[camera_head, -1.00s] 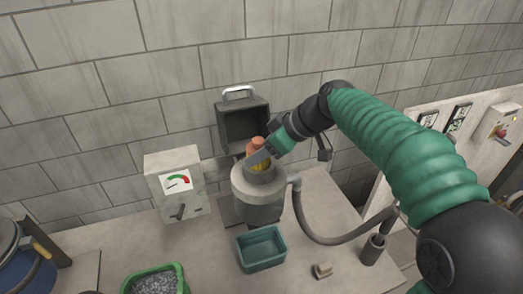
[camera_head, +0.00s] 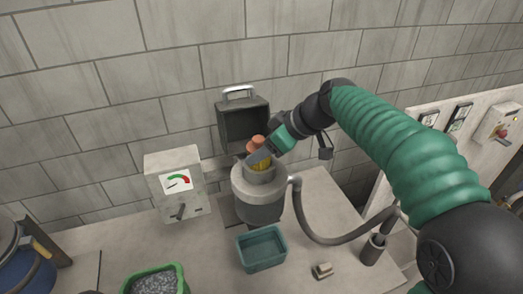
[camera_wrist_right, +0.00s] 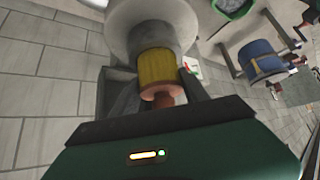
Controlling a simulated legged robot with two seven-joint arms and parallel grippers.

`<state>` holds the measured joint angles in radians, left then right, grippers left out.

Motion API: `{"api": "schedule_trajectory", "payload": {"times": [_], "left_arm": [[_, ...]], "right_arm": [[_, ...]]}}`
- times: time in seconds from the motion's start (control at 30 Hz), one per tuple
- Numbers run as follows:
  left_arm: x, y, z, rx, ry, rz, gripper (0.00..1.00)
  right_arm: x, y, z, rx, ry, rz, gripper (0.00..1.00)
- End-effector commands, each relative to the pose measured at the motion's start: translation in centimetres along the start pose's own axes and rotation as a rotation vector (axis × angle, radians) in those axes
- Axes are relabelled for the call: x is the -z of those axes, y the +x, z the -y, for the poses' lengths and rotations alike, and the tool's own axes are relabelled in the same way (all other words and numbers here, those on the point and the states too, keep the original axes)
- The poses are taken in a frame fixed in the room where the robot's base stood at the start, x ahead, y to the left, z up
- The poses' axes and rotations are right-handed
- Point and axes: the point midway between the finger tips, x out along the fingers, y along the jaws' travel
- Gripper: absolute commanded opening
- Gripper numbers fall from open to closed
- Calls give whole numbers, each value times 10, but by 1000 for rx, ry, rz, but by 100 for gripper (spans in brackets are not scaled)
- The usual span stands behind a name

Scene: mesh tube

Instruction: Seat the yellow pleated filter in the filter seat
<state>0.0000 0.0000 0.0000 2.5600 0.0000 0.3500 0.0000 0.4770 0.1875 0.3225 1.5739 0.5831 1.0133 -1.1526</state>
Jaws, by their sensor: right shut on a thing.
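The yellow pleated filter (camera_head: 261,163) has an orange-brown end cap and knob on top. It is at the mouth of the grey cylindrical filter seat (camera_head: 258,196), with its lower end inside the opening. My right gripper (camera_head: 258,154) is shut on the filter's knob from the upper right. In the right wrist view the yellow pleats (camera_wrist_right: 157,68) show between the grey seat (camera_wrist_right: 150,25) and the orange cap (camera_wrist_right: 160,90), so part of the filter stands out of the seat. The filter's lower end is hidden. My left gripper is not in view.
An open dark grey lid box (camera_head: 243,122) stands behind the seat. A gauge box (camera_head: 174,182) is to its left. A teal bin (camera_head: 262,248) and a green tray of grey granules (camera_head: 155,281) are in front. A hose (camera_head: 330,238) curves right towards a dark cup (camera_head: 374,250).

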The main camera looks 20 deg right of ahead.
Motion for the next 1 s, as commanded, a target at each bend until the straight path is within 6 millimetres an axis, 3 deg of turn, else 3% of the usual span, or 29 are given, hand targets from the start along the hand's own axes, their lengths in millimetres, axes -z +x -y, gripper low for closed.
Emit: {"api": "schedule_trajectory", "payload": {"times": [1.0], "left_arm": [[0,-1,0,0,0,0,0]], "right_arm": [[4,-6,0,-1,-1,0,6]]}}
